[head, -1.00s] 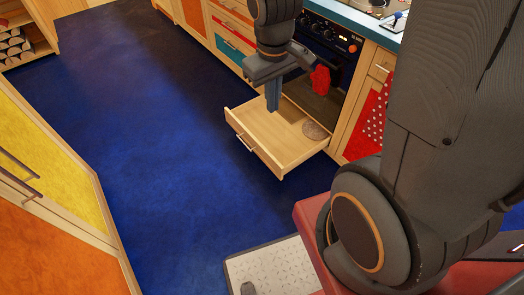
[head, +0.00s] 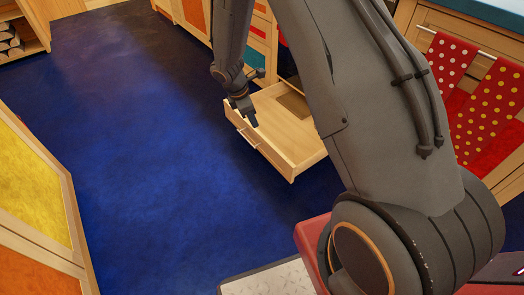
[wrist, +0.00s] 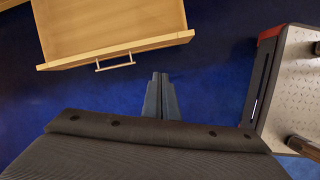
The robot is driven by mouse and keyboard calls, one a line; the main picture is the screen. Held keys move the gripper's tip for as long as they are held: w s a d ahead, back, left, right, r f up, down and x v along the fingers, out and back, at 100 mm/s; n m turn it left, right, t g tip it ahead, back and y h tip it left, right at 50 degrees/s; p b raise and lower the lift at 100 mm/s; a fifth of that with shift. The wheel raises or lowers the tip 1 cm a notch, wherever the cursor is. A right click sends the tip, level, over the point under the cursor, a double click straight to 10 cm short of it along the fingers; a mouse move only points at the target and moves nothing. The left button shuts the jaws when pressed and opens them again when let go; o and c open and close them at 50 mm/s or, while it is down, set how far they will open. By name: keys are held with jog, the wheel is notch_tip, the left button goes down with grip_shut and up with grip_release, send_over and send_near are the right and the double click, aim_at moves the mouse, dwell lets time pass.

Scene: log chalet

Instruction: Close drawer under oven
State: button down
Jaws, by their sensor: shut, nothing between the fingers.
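The wooden drawer (head: 285,122) under the oven is pulled well out over the blue floor. Its front carries a metal bar handle (wrist: 115,63), seen in the wrist view. My gripper (head: 252,122) is shut and empty, pointing down at the drawer's front in the head view. In the wrist view my gripper (wrist: 160,78) is just outside the drawer front, to the right of the handle, apart from it. The oven is mostly hidden behind my arm in the head view.
Blue floor (head: 130,150) in front of the drawer is clear. Yellow and orange cabinets (head: 30,195) stand at the left. Dotted red towels (head: 485,115) hang at the right. A patterned metal plate (wrist: 295,85) on my base is at the right of the wrist view.

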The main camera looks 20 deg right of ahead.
jog(key=w+f+n+b, duration=0.2)
jog(key=w+f+b, duration=0.1)
jog(key=f, duration=0.4)
jog(key=w+f+n+b, duration=0.2)
jog(key=w+f+b, duration=0.1)
jog(key=f, duration=0.4)
jog(key=w+d+f+b, duration=0.2)
jog(key=d+f+b, duration=0.1)
jog(key=d+f, duration=0.3)
jog(key=shift+d+f+h+b, duration=0.35)
jog(key=shift+d+f+h, duration=0.05)
jog(key=shift+f, duration=0.9)
